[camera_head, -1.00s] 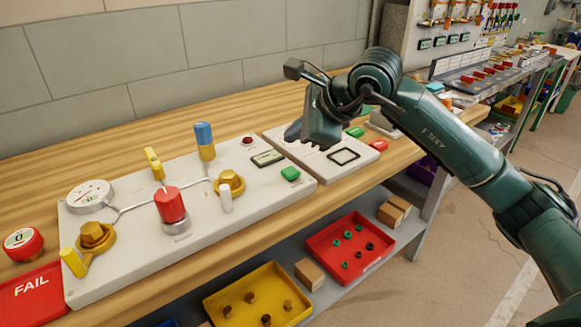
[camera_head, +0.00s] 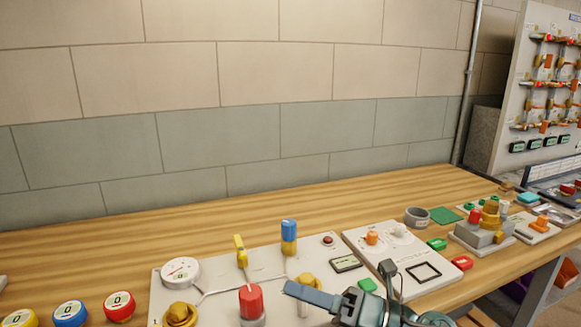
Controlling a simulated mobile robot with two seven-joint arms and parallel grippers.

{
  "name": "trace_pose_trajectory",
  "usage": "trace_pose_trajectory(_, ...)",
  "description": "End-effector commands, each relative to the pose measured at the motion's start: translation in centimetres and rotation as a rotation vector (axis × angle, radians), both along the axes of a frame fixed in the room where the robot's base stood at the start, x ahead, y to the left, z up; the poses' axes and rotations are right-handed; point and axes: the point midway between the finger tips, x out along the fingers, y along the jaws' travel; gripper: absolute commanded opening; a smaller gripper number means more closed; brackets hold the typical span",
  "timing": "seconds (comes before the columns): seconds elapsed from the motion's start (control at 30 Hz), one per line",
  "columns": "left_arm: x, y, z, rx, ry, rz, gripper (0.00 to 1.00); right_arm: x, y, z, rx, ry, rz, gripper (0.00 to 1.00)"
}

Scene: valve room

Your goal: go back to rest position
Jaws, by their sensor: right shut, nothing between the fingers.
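My right gripper (camera_head: 308,293) shows low in the head view, right of the centre. It is shut and empty, with its fingers pointing left. It is in front of the right part of the white valve panel (camera_head: 215,280) and partly hides a brass fitting (camera_head: 308,283) there. I cannot tell how far above the panel it is. The rest of my right arm runs out at the bottom edge. My left gripper is not in view.
The panel carries a gauge (camera_head: 181,271), a red cylinder (camera_head: 251,301), a yellow handle (camera_head: 240,249) and a blue-topped post (camera_head: 289,236). A second white panel (camera_head: 385,245) stands right of it. The wooden bench (camera_head: 120,240) is clear along the wall.

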Motion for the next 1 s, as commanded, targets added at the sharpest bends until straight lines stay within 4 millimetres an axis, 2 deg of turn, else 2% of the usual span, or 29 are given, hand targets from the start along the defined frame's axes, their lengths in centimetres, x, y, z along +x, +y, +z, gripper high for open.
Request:
trace_pose_trajectory(0.07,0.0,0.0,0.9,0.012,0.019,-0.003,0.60,0.1,-1.3,0.3,0.242,0.267,-0.083,0.00)
trace_pose_trajectory(0.17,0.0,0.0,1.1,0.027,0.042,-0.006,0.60,0.7,-4.1,-1.9,0.524,0.615,-0.216,0.00)
trace_pose_trajectory(0.27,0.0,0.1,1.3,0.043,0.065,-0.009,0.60,0.2,-7.2,-6.3,0.782,0.977,-0.376,0.00)
trace_pose_trajectory(0.33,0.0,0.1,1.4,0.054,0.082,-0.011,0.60,-1.4,-9.2,-10.5,0.945,1.233,-0.501,0.00)
trace_pose_trajectory(0.4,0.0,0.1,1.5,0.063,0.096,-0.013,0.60,-3.9,-10.6,-14.6,1.085,1.465,-0.622,0.00)
trace_pose_trajectory(0.5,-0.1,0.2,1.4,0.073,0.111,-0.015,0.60,-7.8,-11.6,-19.0,1.227,1.715,-0.757,0.00)
trace_pose_trajectory(0.6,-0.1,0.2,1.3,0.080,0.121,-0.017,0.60,-11.0,-12.0,-21.8,1.314,1.882,-0.851,0.00)
trace_pose_trajectory(0.7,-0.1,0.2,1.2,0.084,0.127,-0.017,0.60,-13.0,-12.0,-23.2,1.360,1.973,-0.901,0.00)
trace_pose_trajectory(0.8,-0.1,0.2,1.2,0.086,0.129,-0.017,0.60,-13.7,-12.1,-23.7,1.377,2.005,-0.919,0.00)
trace_pose_trajectory(1.0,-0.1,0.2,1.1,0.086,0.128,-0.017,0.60,-13.7,-12.0,-23.8,1.376,2.006,-0.920,0.00)
